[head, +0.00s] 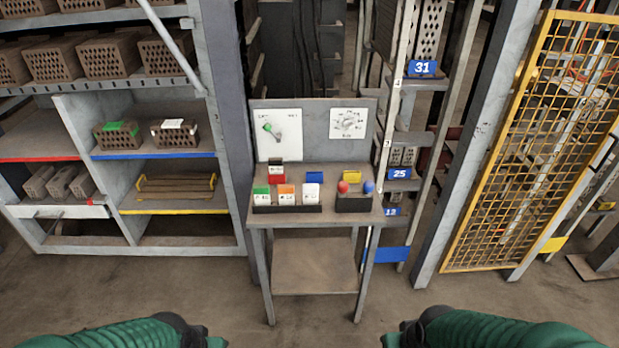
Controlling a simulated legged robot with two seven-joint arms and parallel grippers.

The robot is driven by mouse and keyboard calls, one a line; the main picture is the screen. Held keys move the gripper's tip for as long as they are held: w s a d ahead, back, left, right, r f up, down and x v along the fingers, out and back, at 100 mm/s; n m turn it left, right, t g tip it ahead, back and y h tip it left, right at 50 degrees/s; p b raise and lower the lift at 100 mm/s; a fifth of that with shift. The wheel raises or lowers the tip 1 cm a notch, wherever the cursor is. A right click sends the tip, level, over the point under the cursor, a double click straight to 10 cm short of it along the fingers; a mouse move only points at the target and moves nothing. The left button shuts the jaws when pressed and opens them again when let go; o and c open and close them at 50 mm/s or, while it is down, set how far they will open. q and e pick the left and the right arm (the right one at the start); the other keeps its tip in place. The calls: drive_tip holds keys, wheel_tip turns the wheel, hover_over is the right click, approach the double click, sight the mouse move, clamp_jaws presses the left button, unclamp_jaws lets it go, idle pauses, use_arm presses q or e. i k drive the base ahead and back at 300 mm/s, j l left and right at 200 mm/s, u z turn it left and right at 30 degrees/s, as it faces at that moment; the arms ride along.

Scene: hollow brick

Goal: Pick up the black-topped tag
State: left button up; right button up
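The black-topped tag (276,164) is a small white card with a black upper edge. It stands on the small grey table (263,218), at the back left, just above a red piece (276,179); I cannot tell whether it rests in that piece. In front of it, a dark rack (300,209) holds a green-topped tag (261,195), an orange-topped tag (286,194) and a white tag (311,193). My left gripper (214,342) and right gripper (391,340) show only partly at the bottom edge, well short of the table. Their fingers are not clear.
A dark box with a red knob (343,187) and a blue knob (368,187) sits at the table's right. Blue (315,177) and yellow (352,177) pieces lie behind. A back panel (317,115) rises behind them. Brick shelves (77,111) stand left, a yellow mesh gate (520,150) right. Floor in front is clear.

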sight(276, 164)
drive_tip(key=z, duration=1.9)
drive_tip(key=j+z, duration=0.15)
drive_tip(key=z, duration=0.3)
drive_tip(key=j+z, duration=0.15)
drive_tip(key=z, duration=0.35)
drive_tip(key=k+j, duration=0.2)
drive_tip(key=j, duration=0.2)
drive_tip(key=k+j, duration=0.2)
drive_tip(key=j, duration=0.2)
drive_tip(key=k+j, duration=0.2)
drive_tip(key=j, duration=0.15)
drive_tip(key=k+j, duration=0.2)
drive_tip(key=j, duration=0.2)
drive_tip(key=k+j, duration=0.15)
drive_tip(key=j, duration=0.25)
